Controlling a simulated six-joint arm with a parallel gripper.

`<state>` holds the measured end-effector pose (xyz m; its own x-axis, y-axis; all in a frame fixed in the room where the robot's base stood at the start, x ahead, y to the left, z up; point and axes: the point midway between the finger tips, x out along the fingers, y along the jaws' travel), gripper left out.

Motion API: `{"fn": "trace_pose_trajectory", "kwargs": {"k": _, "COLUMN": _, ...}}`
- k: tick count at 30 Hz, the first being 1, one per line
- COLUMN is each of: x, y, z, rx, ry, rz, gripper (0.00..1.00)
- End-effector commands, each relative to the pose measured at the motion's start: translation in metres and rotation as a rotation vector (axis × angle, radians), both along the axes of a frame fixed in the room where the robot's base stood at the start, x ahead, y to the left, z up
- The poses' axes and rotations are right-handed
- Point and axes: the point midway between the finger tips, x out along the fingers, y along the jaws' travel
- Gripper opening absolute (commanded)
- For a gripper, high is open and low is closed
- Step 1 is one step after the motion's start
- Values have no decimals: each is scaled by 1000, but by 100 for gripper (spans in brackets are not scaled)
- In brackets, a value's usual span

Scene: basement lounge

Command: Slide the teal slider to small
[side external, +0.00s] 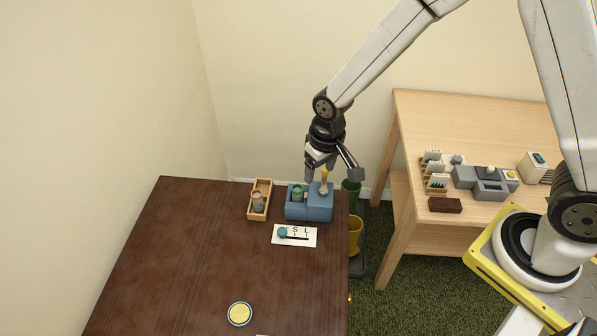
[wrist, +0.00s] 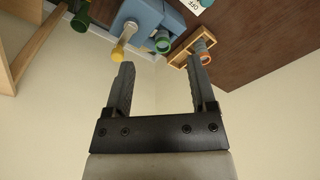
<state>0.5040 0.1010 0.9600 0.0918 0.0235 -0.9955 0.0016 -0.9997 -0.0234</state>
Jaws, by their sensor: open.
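My gripper (side external: 332,173) is open and empty, above and behind the plate, over the blue box. In the wrist view my gripper (wrist: 160,64) shows two spread fingers with only bare wall between them.
A blue box (side external: 318,211) with a yellow-tipped post (side external: 324,177) and a green cylinder (side external: 298,190) stands just behind the plate. A wooden tray (side external: 251,213) is left of it. A yellow round disc (side external: 240,314) lies in front. The table's middle is clear.

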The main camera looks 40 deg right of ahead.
Motion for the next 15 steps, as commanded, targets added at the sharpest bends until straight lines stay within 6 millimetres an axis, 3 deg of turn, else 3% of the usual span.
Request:
{"fn": "trace_pose_trajectory", "kwargs": {"k": 9, "x": 23, "y": 59, "z": -61, "rx": -13, "ry": 65, "rz": 3, "gripper": 72}}
{"fn": "trace_pose_trajectory", "kwargs": {"k": 15, "x": 27, "y": 82, "z": -87, "rx": -21, "ry": 86, "rz": 1, "gripper": 72}}
